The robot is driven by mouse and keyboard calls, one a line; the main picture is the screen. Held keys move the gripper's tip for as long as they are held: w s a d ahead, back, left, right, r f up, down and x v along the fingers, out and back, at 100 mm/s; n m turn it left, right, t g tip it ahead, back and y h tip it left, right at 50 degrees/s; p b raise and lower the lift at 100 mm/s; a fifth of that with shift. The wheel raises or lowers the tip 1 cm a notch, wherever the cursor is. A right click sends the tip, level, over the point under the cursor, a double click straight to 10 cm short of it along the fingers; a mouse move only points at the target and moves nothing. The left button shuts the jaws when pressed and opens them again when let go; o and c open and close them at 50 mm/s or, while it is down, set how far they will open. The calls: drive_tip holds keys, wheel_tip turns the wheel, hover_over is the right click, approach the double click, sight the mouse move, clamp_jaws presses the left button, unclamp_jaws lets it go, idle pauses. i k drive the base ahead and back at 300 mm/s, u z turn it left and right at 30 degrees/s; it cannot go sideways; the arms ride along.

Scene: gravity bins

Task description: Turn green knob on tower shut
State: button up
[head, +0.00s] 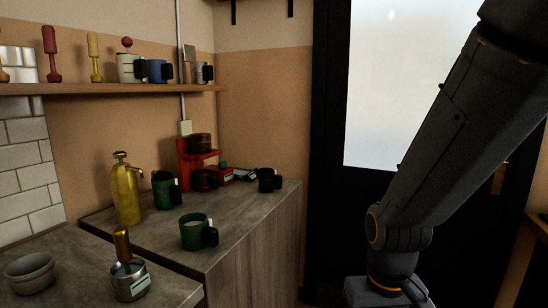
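A red stand (185,160), perhaps the tower, stands at the back of the far counter against the wall. A dark round container (200,143) sits on its upper step and another dark round thing (204,180) is at its lower front. A small green knob-like piece (223,165) shows at the right of the stand, above a low red part with a pale label. It is too small to tell which way it is turned. My gripper is not in view; only links of my arm show at the right.
Green mugs (193,235) (162,192), a dark mug (266,181) and a yellow pump bottle (126,192) stand around on the far counter (245,222). A metal cup (128,280) and grey bowl (30,273) are nearer. A shelf (120,91) holds cups above.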

sight(221, 166)
drive_tip(key=z, duration=0.75)
drive_tip(key=i, duration=2.5)
drive_tip(key=u, duration=2.5)
